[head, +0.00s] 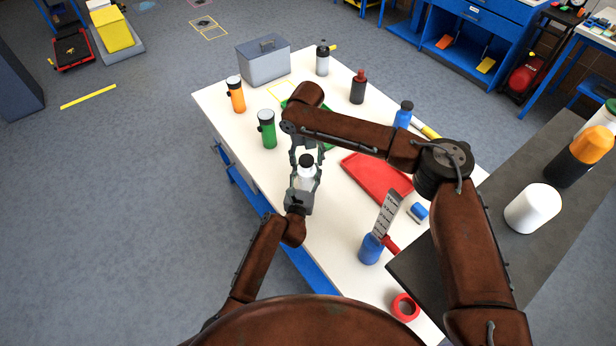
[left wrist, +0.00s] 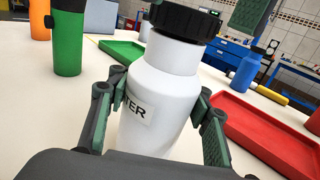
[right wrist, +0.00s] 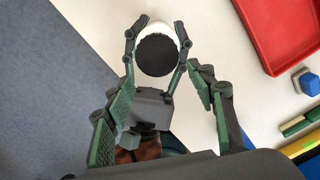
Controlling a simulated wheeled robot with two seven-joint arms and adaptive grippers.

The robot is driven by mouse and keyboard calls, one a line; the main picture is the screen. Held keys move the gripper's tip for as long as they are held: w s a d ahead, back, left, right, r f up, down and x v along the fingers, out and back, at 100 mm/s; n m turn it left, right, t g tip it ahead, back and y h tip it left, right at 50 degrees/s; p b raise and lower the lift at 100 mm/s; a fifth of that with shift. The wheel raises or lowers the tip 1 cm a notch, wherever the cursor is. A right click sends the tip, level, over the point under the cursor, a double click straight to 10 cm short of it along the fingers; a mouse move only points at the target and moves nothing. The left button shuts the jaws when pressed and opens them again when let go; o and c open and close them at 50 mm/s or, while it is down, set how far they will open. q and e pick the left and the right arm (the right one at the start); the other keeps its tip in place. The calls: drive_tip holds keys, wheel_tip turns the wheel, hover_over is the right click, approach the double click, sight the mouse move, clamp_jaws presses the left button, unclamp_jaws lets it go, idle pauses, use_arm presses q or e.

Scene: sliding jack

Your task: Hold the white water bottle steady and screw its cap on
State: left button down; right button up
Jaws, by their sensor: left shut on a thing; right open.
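The white water bottle (left wrist: 165,85) stands upright with part of a label reading "TER". It also shows in the head view (head: 306,174). A black ridged cap (left wrist: 185,18) sits at its mouth; how far it is threaded cannot be told. My left gripper (left wrist: 160,105) is shut around the bottle's body, one finger on each side. My right gripper (right wrist: 160,80) is open above the bottle, and the cap (right wrist: 157,55) shows beyond its fingers. One right finger shows beside the cap in the left wrist view (left wrist: 252,14). My right arm partly hides this area in the head view.
Green (head: 267,130) and orange (head: 236,95) bottles stand left of the grippers. A red tray (head: 372,177) lies to the right, with a blue bottle (head: 403,114) behind it. A grey box (head: 263,65) and dark bottle (head: 358,88) stand farther back.

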drive_tip(key=shift+f, duration=0.35)
drive_tip(key=shift+a, duration=0.1)
drive_tip(key=c, duration=1.3)
drive_tip(key=m, duration=0.3)
drive_tip(key=shift+a, duration=0.4)
drive_tip(key=shift+c, duration=0.2)
drive_tip(key=o, duration=1.3)
drive_tip(key=shift+d, duration=0.1)
drive_tip(key=shift+c, duration=0.2)
drive_tip(key=shift+r, duration=0.1)
